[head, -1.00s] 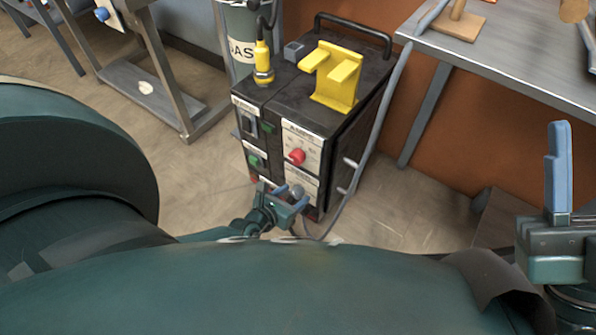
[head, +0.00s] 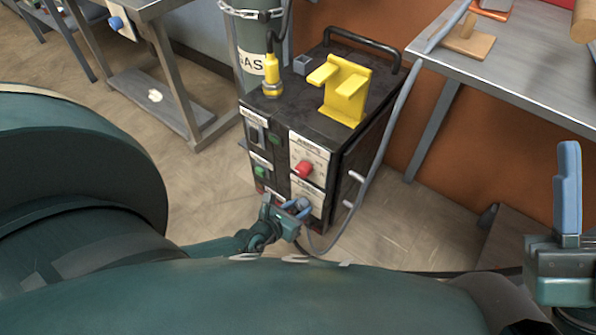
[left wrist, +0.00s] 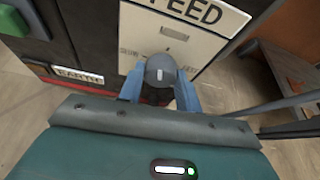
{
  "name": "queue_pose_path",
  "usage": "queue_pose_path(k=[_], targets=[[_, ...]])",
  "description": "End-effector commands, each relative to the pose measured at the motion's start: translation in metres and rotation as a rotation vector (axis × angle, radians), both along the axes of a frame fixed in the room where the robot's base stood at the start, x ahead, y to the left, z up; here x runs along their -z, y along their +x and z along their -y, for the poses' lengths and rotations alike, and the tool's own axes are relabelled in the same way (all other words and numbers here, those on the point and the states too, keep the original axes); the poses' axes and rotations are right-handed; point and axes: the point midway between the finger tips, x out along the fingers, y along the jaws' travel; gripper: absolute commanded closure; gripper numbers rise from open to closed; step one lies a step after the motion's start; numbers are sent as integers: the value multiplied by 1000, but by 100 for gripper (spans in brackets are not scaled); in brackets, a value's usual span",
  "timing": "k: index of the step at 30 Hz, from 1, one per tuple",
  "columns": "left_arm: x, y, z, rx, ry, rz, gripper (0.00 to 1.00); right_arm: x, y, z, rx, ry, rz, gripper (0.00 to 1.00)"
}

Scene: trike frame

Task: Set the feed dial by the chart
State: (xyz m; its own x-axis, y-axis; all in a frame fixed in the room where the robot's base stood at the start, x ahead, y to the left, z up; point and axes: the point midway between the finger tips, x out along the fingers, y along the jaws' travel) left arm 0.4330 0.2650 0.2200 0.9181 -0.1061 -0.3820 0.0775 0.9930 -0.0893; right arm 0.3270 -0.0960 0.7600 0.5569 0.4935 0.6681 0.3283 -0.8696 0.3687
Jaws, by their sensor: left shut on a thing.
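The black welding machine (head: 310,125) stands on the floor, its front panel facing me. My left gripper (head: 291,212) is at the low right of this front. In the left wrist view, the blue fingers of the left gripper (left wrist: 160,92) are shut on the grey feed dial (left wrist: 160,70), one on each side. My right gripper (head: 568,190) is at the right edge, seen side-on. I see no readable chart.
A red knob (head: 304,169) sits above the feed dial. A yellow holder (head: 345,92) and a yellow connector (head: 272,75) are on top. A grey cable (head: 385,135) hangs along the machine's right side. A metal table (head: 500,65) stands at right.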

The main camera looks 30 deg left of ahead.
Motion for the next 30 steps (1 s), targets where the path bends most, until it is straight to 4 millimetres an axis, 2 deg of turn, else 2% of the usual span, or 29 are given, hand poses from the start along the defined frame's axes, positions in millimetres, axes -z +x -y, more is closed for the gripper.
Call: queue_pose_path(k=[11,30], targets=[[-1,2,-3,3,-112,-9,89,1,0,0,-1,-1,-1,66],[0,3,-5,3,-686,-49,89,1,0,0,1,-1,-3,66]])
